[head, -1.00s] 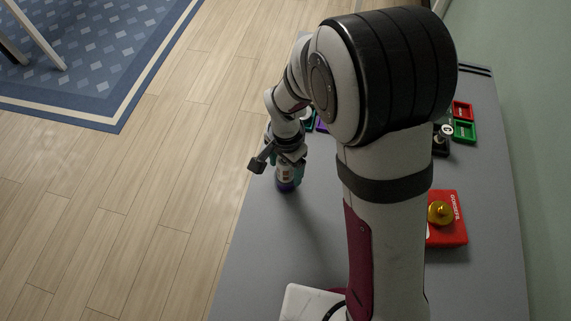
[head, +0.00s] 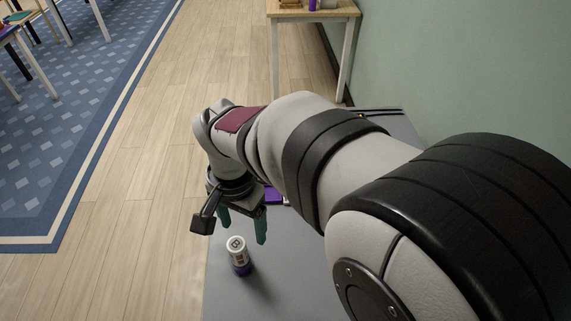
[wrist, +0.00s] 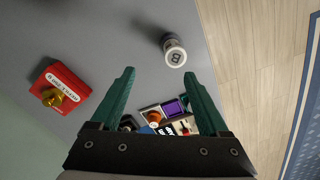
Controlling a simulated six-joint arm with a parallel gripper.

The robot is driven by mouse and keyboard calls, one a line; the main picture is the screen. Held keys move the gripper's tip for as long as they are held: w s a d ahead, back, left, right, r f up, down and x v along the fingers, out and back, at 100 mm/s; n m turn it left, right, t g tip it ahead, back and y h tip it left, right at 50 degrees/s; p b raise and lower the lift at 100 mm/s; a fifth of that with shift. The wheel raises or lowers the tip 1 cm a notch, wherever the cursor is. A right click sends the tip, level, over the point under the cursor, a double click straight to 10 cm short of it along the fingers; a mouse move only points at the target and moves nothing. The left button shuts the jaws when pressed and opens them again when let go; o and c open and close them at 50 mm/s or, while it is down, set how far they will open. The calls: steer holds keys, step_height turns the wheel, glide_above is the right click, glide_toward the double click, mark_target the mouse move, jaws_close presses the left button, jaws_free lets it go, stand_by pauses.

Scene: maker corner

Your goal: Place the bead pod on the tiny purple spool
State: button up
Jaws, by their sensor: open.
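The bead pod (head: 237,246), a small white cylinder with a dark mark on its top and a printed label, stands on the tiny purple spool (head: 243,270) on the grey table. The pod looks upright and centred; exact contact is hard to see. In the wrist view the pod (wrist: 174,49) shows its round top, and the spool is mostly hidden beneath it. My gripper (head: 243,235) has two teal fingers, apart and empty, above and beyond the pod in the head view. In the wrist view the pod lies ahead of the open fingertips (wrist: 158,73), not between them.
A red box (wrist: 70,82) with a gold knobbed piece (wrist: 54,98) on it lies at left in the wrist view. Small coloured trays, one purple (wrist: 174,108), lie between the fingers. The table (wrist: 110,45) around the pod is clear; its edge is close by.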

steer(key=s+d+r+y, duration=0.1)
steer(key=s+d+r, duration=0.1)
steer(key=s+d, duration=1)
steer(key=s, duration=0.4)
steer(key=shift+r+y, duration=0.2)
steer(key=shift+y, duration=0.1)
